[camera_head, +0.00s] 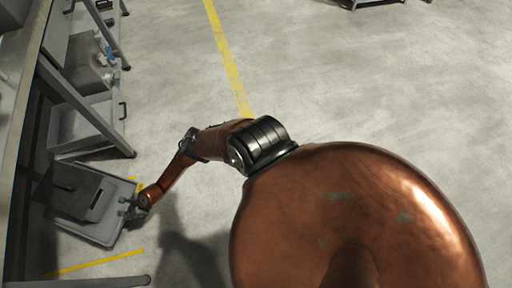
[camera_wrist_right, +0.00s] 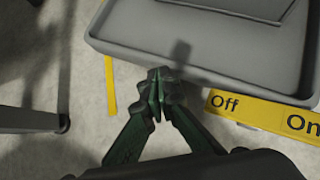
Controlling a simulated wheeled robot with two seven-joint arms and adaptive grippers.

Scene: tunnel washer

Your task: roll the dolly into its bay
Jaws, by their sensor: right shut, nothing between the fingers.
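The dolly (camera_head: 118,198) is a low grey tray-like platform at the lower left of the head view, set askew by the bench. A dark grey box-like load stands on it (camera_head: 70,190). In the wrist view the dolly's rounded grey rim (camera_wrist_right: 135,48) crosses the top. My right gripper (camera_head: 132,207) is at the dolly's right edge. In the wrist view its closed fingertips (camera_wrist_right: 158,82) are empty and lie just at the near rim; I cannot tell whether they touch it. Yellow floor strips (camera_head: 97,262) lie by the dolly. My left gripper is not in view.
A yellow strip printed "Off" and "On" (camera_wrist_right: 262,111) lies beside the dolly. Grey shelving with bins (camera_head: 90,122) and bench legs run along the left. A metal leg (camera_head: 95,283) is close below. Open concrete floor (camera_head: 370,80) lies to the right.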

